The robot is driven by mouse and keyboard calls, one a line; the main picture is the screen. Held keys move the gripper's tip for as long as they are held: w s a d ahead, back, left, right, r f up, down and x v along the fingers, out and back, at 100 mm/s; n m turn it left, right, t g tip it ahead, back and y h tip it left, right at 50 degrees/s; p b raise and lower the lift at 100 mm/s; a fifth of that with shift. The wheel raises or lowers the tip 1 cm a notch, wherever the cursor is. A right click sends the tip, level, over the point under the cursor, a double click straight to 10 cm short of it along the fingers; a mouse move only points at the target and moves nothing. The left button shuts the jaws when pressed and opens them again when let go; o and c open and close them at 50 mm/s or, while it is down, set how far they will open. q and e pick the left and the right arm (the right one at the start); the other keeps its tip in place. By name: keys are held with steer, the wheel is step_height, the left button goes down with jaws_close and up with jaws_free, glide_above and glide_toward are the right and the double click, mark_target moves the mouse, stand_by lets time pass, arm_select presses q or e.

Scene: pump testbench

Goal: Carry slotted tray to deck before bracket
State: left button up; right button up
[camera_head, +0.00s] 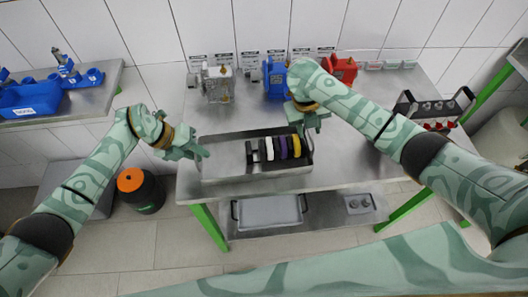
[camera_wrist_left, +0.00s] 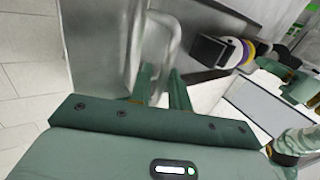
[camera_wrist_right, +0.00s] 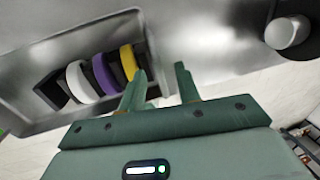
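A grey metal tray (camera_head: 222,160) sits on the bench top, holding a black slotted rack (camera_head: 252,155) with white, purple and yellow discs (camera_head: 283,147). My left gripper (camera_head: 203,154) is at the tray's left end. In the left wrist view, its fingers (camera_wrist_left: 162,88) are apart, close to a metal loop handle (camera_wrist_left: 172,35); I see nothing clamped. My right gripper (camera_head: 312,128) is over the tray's right end. In the right wrist view, its fingers (camera_wrist_right: 160,82) are apart beside the tray's end wall (camera_wrist_right: 150,48). I cannot identify the bracket for certain.
A clear metal pump (camera_head: 217,84), a blue pump (camera_head: 275,76) and a red unit (camera_head: 341,68) stand along the back. A black handled carrier (camera_head: 435,108) is at the right. A grey tray (camera_head: 268,212) lies on the lower shelf. Bench space right of the tray is clear.

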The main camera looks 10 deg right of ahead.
arm_select(q)
steer(key=shift+d+f, duration=0.4)
steer(key=shift+f, duration=0.2)
arm_select(e)
steer(key=shift+d+f, duration=0.1)
steer(key=shift+f, duration=0.55)
arm_select(q)
jaws_close()
arm_select(e)
steer(key=c, duration=0.6)
jaws_close()
arm_select(q)
steer(key=shift+r, duration=0.1)
arm_select(e)
steer(key=shift+w+d+r, duration=0.1)
